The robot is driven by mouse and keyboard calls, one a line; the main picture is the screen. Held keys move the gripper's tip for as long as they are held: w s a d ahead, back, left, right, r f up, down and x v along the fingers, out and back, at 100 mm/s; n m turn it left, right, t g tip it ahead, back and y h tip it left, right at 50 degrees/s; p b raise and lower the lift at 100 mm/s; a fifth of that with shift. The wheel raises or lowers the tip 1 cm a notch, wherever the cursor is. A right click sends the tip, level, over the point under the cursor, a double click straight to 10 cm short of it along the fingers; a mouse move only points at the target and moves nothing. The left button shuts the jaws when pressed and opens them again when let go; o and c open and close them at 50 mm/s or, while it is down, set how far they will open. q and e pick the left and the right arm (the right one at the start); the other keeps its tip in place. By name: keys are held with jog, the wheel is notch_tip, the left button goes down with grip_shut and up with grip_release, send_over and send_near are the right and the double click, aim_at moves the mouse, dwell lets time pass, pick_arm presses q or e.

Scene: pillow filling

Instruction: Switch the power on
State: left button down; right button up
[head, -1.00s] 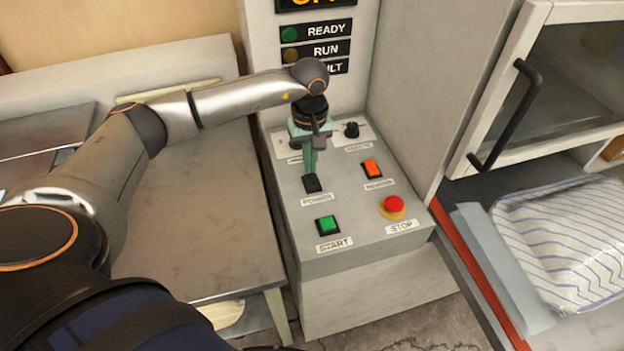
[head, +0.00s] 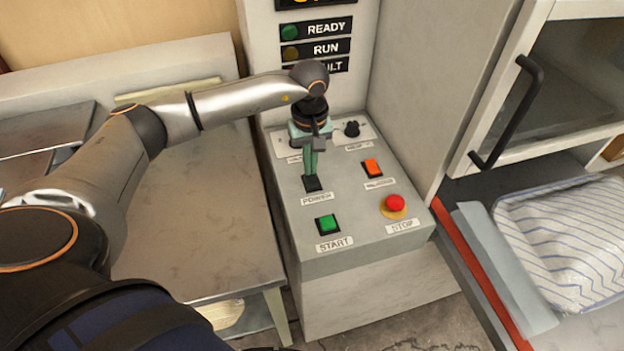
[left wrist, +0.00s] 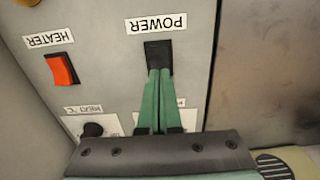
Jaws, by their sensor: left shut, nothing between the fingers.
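The black power switch (head: 312,184) sits on the sloped grey control panel (head: 345,238), above its POWER label. It also shows in the left wrist view (left wrist: 158,54), by the upside-down POWER label (left wrist: 156,23). My left gripper (head: 312,172) has green fingers pressed together, pointing down, with the tips at the switch. In the left wrist view the shut fingertips (left wrist: 158,72) overlap the switch's near edge and hide part of it. They appear to touch it, but exact contact is hard to tell. My right gripper is not in view.
The orange heater switch (head: 372,167), green start button (head: 327,225) and red stop button (head: 395,203) are close by. A knob (head: 352,129) stands behind. A metal table (head: 200,220) lies left; a striped pillow (head: 570,240) lies right.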

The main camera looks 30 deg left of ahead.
aim_at(310, 177)
pick_arm(q)
jog(key=shift+f+b, duration=0.45)
jog(key=shift+f, duration=0.15)
jog(key=shift+r+p, duration=2.2)
jog(key=shift+r, duration=1.4)
jog(key=shift+s+f, duration=0.1)
jog(key=shift+s, duration=0.05)
